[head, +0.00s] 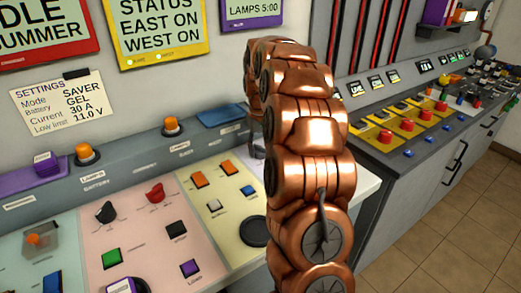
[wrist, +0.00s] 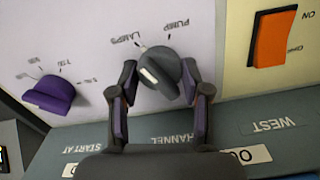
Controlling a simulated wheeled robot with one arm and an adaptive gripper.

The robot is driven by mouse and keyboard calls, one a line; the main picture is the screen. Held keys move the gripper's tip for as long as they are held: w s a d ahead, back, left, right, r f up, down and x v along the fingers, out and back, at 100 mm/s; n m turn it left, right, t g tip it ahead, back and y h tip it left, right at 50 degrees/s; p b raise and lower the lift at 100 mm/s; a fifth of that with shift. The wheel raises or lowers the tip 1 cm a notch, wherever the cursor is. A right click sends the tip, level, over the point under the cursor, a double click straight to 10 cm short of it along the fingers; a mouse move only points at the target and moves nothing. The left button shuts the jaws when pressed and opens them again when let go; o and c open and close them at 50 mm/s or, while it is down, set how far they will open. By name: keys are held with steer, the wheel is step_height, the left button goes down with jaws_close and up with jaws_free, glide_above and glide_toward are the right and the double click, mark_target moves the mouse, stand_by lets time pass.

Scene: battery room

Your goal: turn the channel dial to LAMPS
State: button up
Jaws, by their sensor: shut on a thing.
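The channel dial (wrist: 158,70) is a dark grey knob with a white mark on its left end. It sits on a pale panel, which appears upside down in the wrist view, above the CHANNEL label (wrist: 172,138). The LAMPS label (wrist: 123,37) is to its upper left and the PUMP label (wrist: 177,26) to its upper right. I cannot tell exactly which label the mark points to. My gripper (wrist: 160,88) is shut on the dial, a finger on each side. In the head view my copper arm hides the dial and my gripper.
A purple knob (wrist: 50,95) over the START AT label is left of the dial, and an orange switch (wrist: 271,38) over the WEST label is right. A second bench (head: 420,125) stands right.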

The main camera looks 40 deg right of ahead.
mark_target(260, 146)
steer(key=shift+n, duration=0.5)
steer(key=o, duration=1.1)
steer(key=shift+o, duration=0.2)
step_height(260, 146, up, 12)
stand_by(0.5)
